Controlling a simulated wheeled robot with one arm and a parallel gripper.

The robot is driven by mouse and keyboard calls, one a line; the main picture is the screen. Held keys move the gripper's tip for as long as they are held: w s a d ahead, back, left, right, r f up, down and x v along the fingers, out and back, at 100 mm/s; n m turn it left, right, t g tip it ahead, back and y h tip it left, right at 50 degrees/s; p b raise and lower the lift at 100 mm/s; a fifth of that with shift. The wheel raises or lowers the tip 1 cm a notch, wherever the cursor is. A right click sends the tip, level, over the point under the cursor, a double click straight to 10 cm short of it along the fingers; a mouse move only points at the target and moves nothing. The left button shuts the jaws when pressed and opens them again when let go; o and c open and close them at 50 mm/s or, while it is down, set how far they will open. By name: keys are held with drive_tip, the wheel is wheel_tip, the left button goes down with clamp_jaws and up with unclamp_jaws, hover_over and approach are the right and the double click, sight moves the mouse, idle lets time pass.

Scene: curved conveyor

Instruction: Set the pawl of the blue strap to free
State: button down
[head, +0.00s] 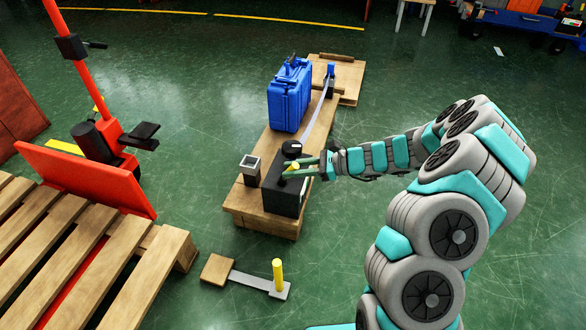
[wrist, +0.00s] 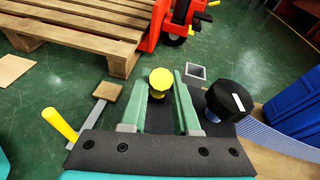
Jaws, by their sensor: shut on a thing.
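A black ratchet box (head: 284,190) sits at the near end of the wooden platform. A pale blue-grey strap (head: 318,118) runs from it past the blue case to a blue-topped post (head: 330,72); in the wrist view the strap (wrist: 272,138) lies at the right. A round black knob (head: 291,148) with a white mark stands on the box; it also shows in the wrist view (wrist: 230,100). My gripper (head: 292,170) is shut on a yellow-topped lever (wrist: 161,79) on the box, with one green finger on each side. The lever's lower part is partly hidden, and its setting cannot be read.
A blue case (head: 289,98) stands on the wooden platform (head: 262,224) beside the strap. An open square grey tube (head: 250,168) stands left of the box. A second yellow lever (head: 278,274) rises from a plate on the floor. A pallet (head: 95,255) and red jack stand left.

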drive_tip(key=c, duration=0.7)
unclamp_jaws()
drive_tip(key=shift+o, duration=0.2)
drive_tip(key=shift+d, duration=0.15)
drive_tip(key=v, duration=0.7)
drive_tip(key=shift+d+p, duration=0.3)
drive_tip(key=shift+p, duration=0.15)
drive_tip(key=s+a+r+n+g+h+p, duration=0.2)
drive_tip(key=s+a+r+n+g+h, duration=0.15)
drive_tip(key=s+r+n, duration=0.45)
drive_tip(key=s+a+r+n+g+h+p, duration=0.2)
drive_tip(key=s+a+r+n+g, duration=0.25)
drive_tip(key=s, duration=0.55)
drive_tip(key=s+d+r+n+t+h+p, duration=0.1)
drive_tip(key=s+d+r+n+h, duration=0.1)
drive_tip(key=s, duration=0.4)
drive_tip(key=s+d+r+n+t+h+p, duration=0.1)
drive_tip(key=s+d+r+n+h, duration=0.1)
drive_tip(key=s+d, duration=0.3)
drive_tip(key=s+d+r+n+t+h+p, duration=0.1)
drive_tip(key=s+d+r+n+h, duration=0.1)
drive_tip(key=s, duration=0.6)
drive_tip(key=d+r+h, duration=0.1)
drive_tip(key=d+h, duration=0.1)
drive_tip(key=shift+s+d+r+n+h, duration=0.15)
drive_tip(key=shift+d+r+n+h, duration=0.1)
drive_tip(key=shift+n+h, duration=0.1)
